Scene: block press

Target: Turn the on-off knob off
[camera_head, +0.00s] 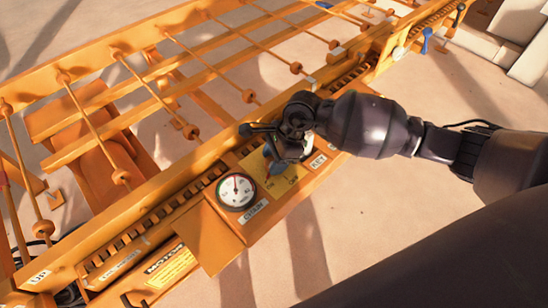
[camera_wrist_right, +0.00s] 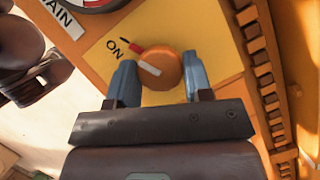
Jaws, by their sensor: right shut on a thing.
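The on-off knob (camera_wrist_right: 162,70) is a round orange knob with a white mark and a red pointer aimed at the printed "ON". It sits on a yellow plate (camera_wrist_right: 205,28), which also shows in the head view (camera_head: 290,187). My right gripper (camera_wrist_right: 160,82) has its blue fingers on either side of the knob and is shut on it. In the head view my right gripper (camera_head: 272,152) is over the yellow plate and hides the knob. My left gripper is not in view.
A round dial gauge (camera_head: 237,191) sits left of the plate, with a "CHAIN" label (camera_head: 253,212) below it. A "KEY" label (camera_head: 318,161) is to the right. Orange rails with rods and beads (camera_head: 195,70) run behind the panel. Sandy floor lies in front.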

